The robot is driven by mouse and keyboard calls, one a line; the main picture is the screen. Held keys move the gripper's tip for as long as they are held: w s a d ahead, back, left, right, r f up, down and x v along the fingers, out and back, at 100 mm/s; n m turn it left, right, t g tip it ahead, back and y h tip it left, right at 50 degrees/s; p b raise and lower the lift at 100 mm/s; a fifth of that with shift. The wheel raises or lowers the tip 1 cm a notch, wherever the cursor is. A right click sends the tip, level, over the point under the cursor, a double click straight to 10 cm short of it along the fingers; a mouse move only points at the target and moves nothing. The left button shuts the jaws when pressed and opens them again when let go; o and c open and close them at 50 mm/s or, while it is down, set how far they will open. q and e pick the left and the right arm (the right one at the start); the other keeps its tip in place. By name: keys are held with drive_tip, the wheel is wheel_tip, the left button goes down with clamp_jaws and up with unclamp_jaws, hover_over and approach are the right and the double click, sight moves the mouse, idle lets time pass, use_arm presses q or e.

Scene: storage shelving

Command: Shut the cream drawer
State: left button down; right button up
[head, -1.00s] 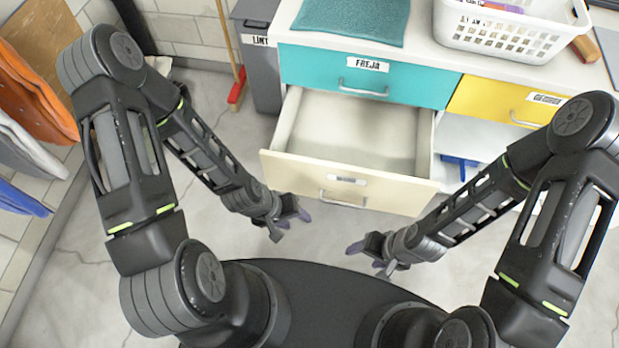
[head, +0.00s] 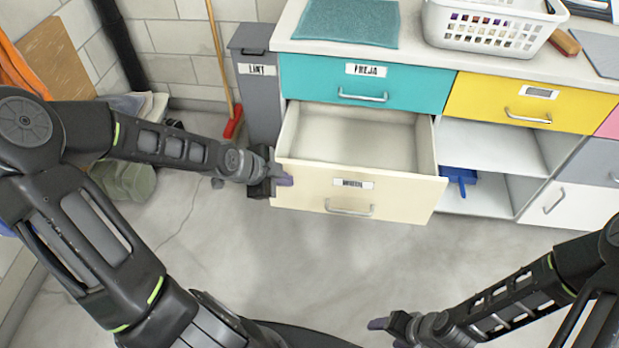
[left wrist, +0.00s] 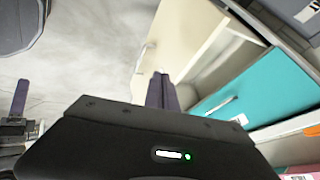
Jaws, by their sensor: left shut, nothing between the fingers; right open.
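The cream drawer (head: 310,190) is pulled out below the teal drawer, and its inside looks empty. Its front has a label and a metal bar handle (head: 349,208). My left gripper (head: 284,180) is shut and empty at the left end of the drawer front; I cannot tell whether it touches it. In the left wrist view its shut fingers (left wrist: 161,92) point toward the cream front (left wrist: 182,40), with the handle to their left. My right gripper (head: 380,325) is open and empty, low in the head view, well away from the drawer.
The teal drawer (head: 365,82) and yellow drawer (head: 530,103) are closed. A grey bin (head: 258,95) and a red broom (head: 233,122) stand left of the cabinet. A blue dustpan (head: 459,177) lies in the open shelf. The floor before the drawer is clear.

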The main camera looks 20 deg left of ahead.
idle(0.3)
use_arm(q)
drive_tip(key=w+f+b, duration=0.2)
drive_tip(key=w+b, duration=0.1)
drive_tip(key=w+d+f+b, duration=0.1)
drive_tip(key=w+f+b, duration=0.5)
drive_tip(key=b, duration=0.1)
drive_tip(key=shift+w+d, duration=0.15)
drive_tip(key=shift+d, duration=0.15)
drive_tip(key=shift+w, duration=0.1)
